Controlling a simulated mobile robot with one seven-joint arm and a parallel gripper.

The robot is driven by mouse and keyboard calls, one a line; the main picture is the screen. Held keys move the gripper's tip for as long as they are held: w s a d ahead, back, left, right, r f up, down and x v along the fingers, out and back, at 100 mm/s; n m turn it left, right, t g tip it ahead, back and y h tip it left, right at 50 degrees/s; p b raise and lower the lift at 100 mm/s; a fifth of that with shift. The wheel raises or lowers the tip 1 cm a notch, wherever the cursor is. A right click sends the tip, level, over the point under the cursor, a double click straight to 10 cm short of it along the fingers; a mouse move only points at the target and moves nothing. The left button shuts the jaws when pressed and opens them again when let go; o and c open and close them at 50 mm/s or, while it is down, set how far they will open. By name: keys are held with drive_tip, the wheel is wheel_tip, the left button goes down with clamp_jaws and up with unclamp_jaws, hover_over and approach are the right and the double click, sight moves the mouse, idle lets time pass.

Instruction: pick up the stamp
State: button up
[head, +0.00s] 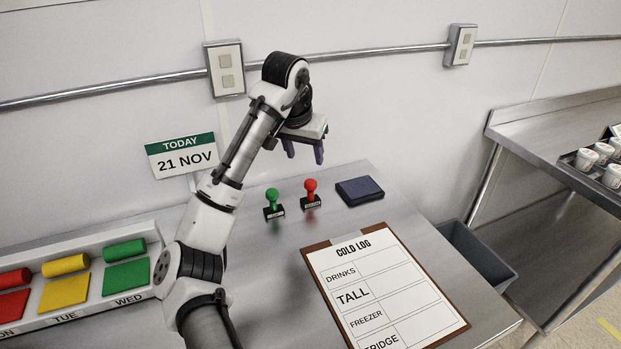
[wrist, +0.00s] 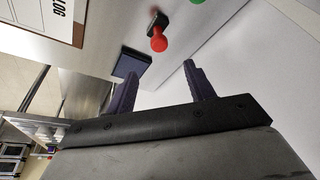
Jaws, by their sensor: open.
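Two stamps stand upright on the steel table. The green-handled stamp (head: 273,203) is on the left and the red-handled stamp (head: 311,193) is just right of it, both with black bases. My gripper (head: 305,156) is open and empty, above and behind the stamps near the wall, touching neither. In the wrist view, my gripper's two fingers (wrist: 158,88) are spread apart. There the red stamp (wrist: 158,40) lies beyond the fingertips, and part of the green stamp (wrist: 197,1) shows at the top edge.
A dark blue pad (head: 359,191) lies right of the stamps. A clipboard (head: 383,287) headed "COLD LOG" lies in front. A coloured day organiser (head: 92,285) is at left, a date sign (head: 183,156) behind it. A grey bin (head: 476,262) stands off the table's right edge.

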sight(310, 182)
drive_tip(key=x, duration=0.8)
drive_tip(key=shift+w+a+f, duration=0.1)
drive_tip(key=shift+a+f, duration=0.1)
drive_tip(key=shift+f, duration=0.05)
drive_tip(key=shift+s+p+x, duration=0.2)
drive_tip(key=shift+p+x, duration=1.1)
drive_tip(key=shift+x, duration=1.45)
drive_tip(key=shift+c, duration=0.3)
drive_tip(key=c, duration=1)
